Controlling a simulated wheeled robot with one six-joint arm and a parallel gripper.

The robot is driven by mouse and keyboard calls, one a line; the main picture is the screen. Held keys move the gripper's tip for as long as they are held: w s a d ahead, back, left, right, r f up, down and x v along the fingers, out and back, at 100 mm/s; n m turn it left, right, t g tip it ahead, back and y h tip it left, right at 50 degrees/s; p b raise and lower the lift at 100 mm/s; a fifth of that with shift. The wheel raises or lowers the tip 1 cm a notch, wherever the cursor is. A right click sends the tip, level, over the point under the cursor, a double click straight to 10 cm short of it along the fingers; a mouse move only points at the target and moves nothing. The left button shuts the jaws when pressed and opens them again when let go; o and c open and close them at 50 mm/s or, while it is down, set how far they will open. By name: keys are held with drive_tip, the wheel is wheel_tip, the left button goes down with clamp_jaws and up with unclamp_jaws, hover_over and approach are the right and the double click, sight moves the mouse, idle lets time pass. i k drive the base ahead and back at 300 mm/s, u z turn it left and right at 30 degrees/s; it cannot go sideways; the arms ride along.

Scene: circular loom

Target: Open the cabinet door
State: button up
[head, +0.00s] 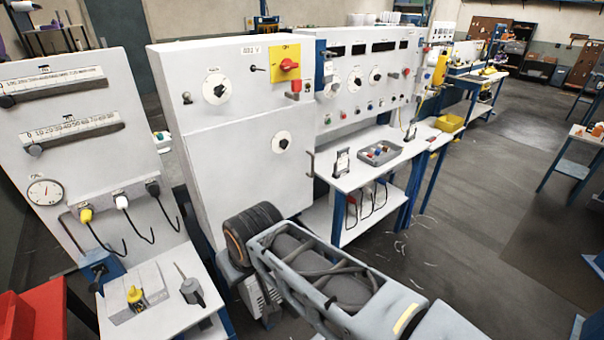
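A tall white cabinet (215,105) stands at the centre left. A seam divides its upper panel from a plain lower door panel (240,185), which looks shut and flush with the front. A round dial (282,142) sits on this lower panel. A thin dark handle (310,162) stands at the panel's right edge. My grey arm reaches up from the lower right in front of the cabinet's foot. My gripper cannot be seen, and the bottom of the panel is hidden behind the arm.
A white bench (378,172) with a grey parts tray (380,152) adjoins the cabinet on the right. A gauge panel (65,140) and a small table (155,300) stand at the left. A red box (38,308) is at the lower left. Open floor (470,220) lies to the right.

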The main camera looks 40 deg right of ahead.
sight(239, 165)
drive_tip(key=u, duration=0.3)
drive_tip(key=k, duration=0.6)
drive_tip(key=z, duration=0.95)
drive_tip(key=i, duration=1.35)
drive_tip(key=u, duration=0.2)
